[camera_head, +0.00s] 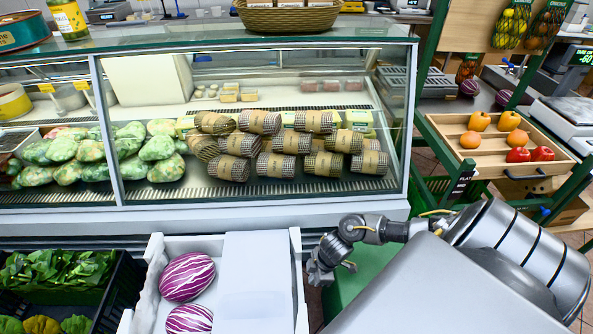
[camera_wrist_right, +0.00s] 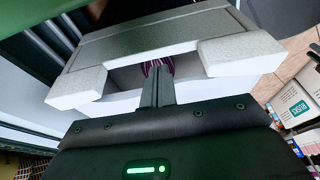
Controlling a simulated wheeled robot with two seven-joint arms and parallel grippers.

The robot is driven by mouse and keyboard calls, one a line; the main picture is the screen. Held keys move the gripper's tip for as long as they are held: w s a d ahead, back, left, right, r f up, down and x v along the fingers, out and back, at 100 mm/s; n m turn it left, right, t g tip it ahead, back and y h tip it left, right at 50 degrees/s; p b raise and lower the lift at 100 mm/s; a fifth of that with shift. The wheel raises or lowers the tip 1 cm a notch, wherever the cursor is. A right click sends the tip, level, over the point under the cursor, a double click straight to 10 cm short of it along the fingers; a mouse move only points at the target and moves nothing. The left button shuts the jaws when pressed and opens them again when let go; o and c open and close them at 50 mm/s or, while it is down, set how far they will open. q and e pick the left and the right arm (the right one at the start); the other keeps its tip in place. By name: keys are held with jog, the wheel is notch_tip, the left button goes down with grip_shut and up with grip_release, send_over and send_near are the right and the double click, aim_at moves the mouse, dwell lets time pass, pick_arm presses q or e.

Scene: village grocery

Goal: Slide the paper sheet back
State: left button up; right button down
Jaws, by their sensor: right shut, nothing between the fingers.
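The paper sheet (camera_head: 258,278) is a flat white rectangle covering the right part of a white foam crate (camera_head: 154,262) at the bottom of the head view. Two purple-and-white striped vegetables (camera_head: 187,276) lie uncovered in its left part. My right gripper (camera_head: 318,273) is just right of the crate. In the right wrist view its fingers (camera_wrist_right: 158,82) are shut and empty, pointing at a notch in the crate's end wall (camera_wrist_right: 240,54). A purple vegetable (camera_wrist_right: 158,66) shows through the notch. Whether the fingertips touch anything is unclear. My left gripper is out of view.
A glass display counter (camera_head: 200,218) with wrapped goods stands behind the crate. A black crate of greens (camera_head: 118,290) is at the left. A wooden tray of peppers (camera_head: 470,160) is on a green stand at the right. Boxes (camera_wrist_right: 295,110) show at right in the wrist view.

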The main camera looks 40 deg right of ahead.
jog(key=x, duration=0.5)
jog(key=shift+w+a, duration=0.15)
jog(key=shift+a, duration=0.05)
jog(key=shift+w+a+r, duration=0.15)
jog(key=shift+w+a, duration=0.55)
jog(key=shift+a, duration=0.2)
jog(key=shift+w+a, duration=0.35)
jog(key=shift+a, duration=0.15)
